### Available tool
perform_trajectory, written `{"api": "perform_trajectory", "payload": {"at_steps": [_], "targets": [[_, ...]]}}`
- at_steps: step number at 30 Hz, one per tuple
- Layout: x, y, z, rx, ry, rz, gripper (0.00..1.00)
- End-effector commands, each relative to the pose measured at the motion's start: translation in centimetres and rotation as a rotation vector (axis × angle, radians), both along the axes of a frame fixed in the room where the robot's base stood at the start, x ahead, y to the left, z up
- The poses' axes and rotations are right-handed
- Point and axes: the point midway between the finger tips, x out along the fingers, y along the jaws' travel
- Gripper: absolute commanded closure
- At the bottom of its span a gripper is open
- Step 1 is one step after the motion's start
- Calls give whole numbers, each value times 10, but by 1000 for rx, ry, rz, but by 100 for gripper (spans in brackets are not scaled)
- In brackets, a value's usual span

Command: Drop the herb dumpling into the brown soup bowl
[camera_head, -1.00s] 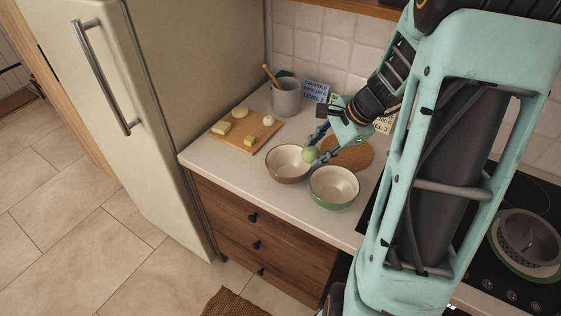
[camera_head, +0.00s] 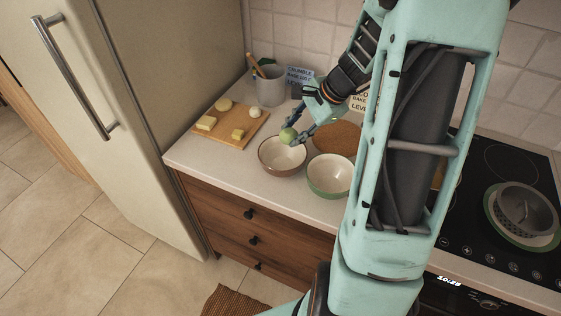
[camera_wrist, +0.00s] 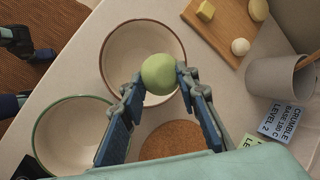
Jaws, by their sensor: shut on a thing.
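The herb dumpling is a round pale green ball (camera_head: 287,135), also clear in the wrist view (camera_wrist: 159,74). My gripper (camera_head: 290,138) is shut on it, with a fingertip on each side of the ball in the wrist view (camera_wrist: 158,84). The brown soup bowl (camera_head: 284,169), cream inside with a brown outside, stands on the counter. In the wrist view the dumpling overlaps the inside of this bowl (camera_wrist: 112,62). In the head view the dumpling appears over the bowl's far rim, held above it. The exact height is hard to tell.
A green-rimmed bowl (camera_head: 330,190) stands close to the right of the brown bowl. A round cork mat (camera_head: 340,137) lies behind them. A wooden board (camera_head: 222,138) with several food pieces and a grey crock (camera_head: 270,88) are at the back left. The cooktop (camera_head: 466,222) is at the right.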

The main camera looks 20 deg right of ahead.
Motion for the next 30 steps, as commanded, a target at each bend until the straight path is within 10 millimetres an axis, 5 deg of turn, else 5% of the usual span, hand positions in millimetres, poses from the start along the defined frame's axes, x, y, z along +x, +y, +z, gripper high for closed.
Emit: {"api": "perform_trajectory", "payload": {"at_steps": [9, 19, 20, 25, 30], "targets": [[0, 0, -40, 0, 0, -1, 85], [0, 0, -43, 0, 0, 0, 85], [0, 0, -43, 0, 0, 0, 70], [0, 0, -43, 0, 0, 0, 52], [0, 0, -43, 0, 0, 0, 51]]}}
